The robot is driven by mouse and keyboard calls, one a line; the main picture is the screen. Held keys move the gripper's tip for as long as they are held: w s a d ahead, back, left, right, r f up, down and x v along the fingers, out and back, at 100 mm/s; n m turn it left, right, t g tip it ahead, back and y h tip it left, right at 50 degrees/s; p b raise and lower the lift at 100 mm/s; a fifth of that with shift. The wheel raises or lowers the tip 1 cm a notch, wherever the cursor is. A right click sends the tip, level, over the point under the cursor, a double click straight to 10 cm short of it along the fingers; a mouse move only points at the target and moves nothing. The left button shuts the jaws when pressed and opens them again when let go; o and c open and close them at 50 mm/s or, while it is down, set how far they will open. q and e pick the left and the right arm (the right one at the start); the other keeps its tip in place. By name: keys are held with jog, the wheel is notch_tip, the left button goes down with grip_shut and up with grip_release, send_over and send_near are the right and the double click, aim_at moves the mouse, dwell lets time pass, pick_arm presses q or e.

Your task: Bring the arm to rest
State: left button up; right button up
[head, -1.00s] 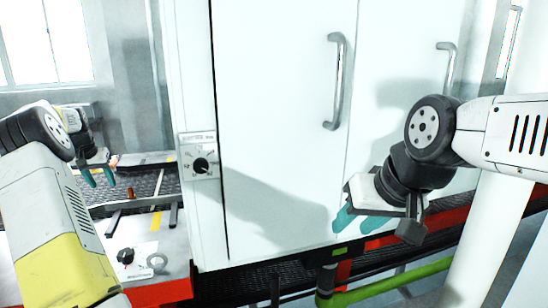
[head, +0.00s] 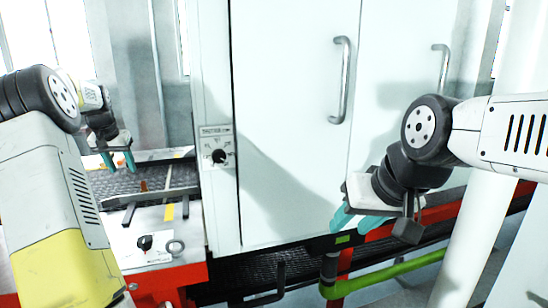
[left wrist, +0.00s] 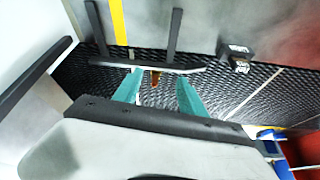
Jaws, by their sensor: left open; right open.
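My left gripper (head: 119,162) hangs above the black mesh belt (head: 130,183) at the left of the head view. Its teal fingers are apart with nothing between them; they also show open in the left wrist view (left wrist: 158,92). My right gripper (head: 352,220) is in front of the white cabinet's lower part. Its teal fingers point down to the left, and nothing shows in them. Whether it touches the cabinet cannot be told.
A tall white cabinet (head: 285,100) with metal handles and a knob panel (head: 217,147) fills the middle. A small brown object (head: 143,185) stands by a grey rail across the belt. A panel with a black knob (head: 145,243) and a grey ring (head: 175,247) lies in front. A green pipe (head: 390,273) runs low right.

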pick_arm(q)
jog(key=s+d+r+m, duration=0.1)
jog(key=s+d+r, duration=0.2)
jog(key=s+d, duration=0.35)
jog(key=s+d+r+t, duration=0.1)
jog(key=s+d+r, duration=0.2)
jog(key=d, duration=0.6)
jog(key=s+d+r+m, duration=0.1)
jog(key=s+d+r, duration=0.3)
jog(key=d, duration=0.4)
jog(key=s+d+f+h, duration=0.1)
jog(key=s+d+f, duration=0.1)
jog(key=s+d, duration=0.2)
jog(key=s+d+f+h, duration=0.1)
jog(key=s+d, duration=0.3)
jog(key=s, duration=0.6)
jog(key=s+d+f+h, duration=0.1)
jog(key=s+d+f, duration=0.2)
jog(key=s, duration=0.4)
jog(key=shift+s+d+f+m+t, duration=0.25)
jog(key=shift+d+f+m+t, duration=0.05)
jog(key=shift+d+f+t, duration=0.15)
jog(key=shift+r, duration=0.1)
